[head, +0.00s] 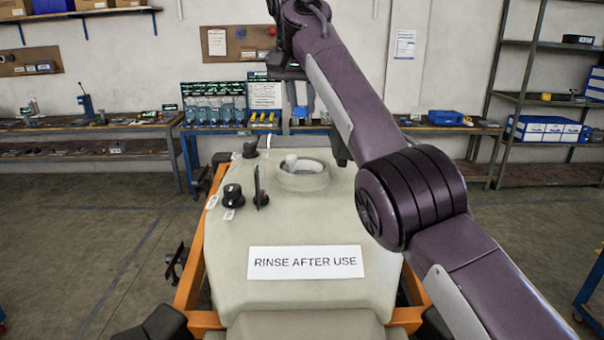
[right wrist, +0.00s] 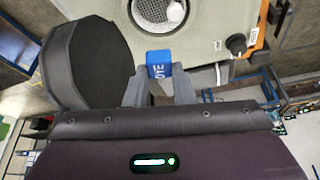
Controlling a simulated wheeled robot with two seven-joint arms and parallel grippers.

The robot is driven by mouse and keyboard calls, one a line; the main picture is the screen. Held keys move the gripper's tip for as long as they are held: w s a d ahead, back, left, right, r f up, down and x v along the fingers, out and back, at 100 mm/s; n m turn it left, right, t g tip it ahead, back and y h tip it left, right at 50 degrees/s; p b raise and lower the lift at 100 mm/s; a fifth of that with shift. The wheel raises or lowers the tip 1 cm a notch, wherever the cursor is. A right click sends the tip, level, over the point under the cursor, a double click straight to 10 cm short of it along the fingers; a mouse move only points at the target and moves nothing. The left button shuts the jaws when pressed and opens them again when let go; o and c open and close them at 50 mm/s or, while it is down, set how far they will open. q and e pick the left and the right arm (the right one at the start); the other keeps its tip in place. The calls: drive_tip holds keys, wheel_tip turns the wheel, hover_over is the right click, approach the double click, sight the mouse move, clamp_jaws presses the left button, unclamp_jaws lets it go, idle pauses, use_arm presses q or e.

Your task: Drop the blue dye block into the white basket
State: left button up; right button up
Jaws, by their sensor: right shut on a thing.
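The blue dye block (right wrist: 158,71) is pinched between the grey fingertips of my right gripper (right wrist: 158,78) in the right wrist view. In the head view my right gripper (head: 301,104) points down from the end of my arm, beyond the tank opening. The white basket (right wrist: 149,11) sits in the round opening at the top edge of the right wrist view, a little apart from the block. In the head view the opening's raised rim (head: 303,184) shows, with a pale thing inside; the basket's inside is mostly hidden. My left gripper is out of view.
The beige spray tank (head: 300,225) carries a "RINSE AFTER USE" label (head: 307,262) and sits in an orange frame (head: 190,270). Black caps (head: 232,195) and a thin upright black part (head: 259,187) stand left of the opening. Workbenches line the back wall.

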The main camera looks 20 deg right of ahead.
sight(301, 116)
drive_tip(key=x, duration=0.2)
drive_tip(key=shift+w+a+f, duration=0.1)
drive_tip(key=shift+a+f, duration=0.1)
drive_tip(key=shift+f, duration=1)
drive_tip(key=shift+s+f, duration=0.1)
drive_tip(key=shift+s, duration=0.15)
drive_tip(key=shift+w, duration=0.1)
drive_tip(key=o, duration=1)
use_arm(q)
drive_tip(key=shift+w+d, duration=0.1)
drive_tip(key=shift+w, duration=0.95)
use_arm(e)
drive_tip(key=shift+o, duration=0.2)
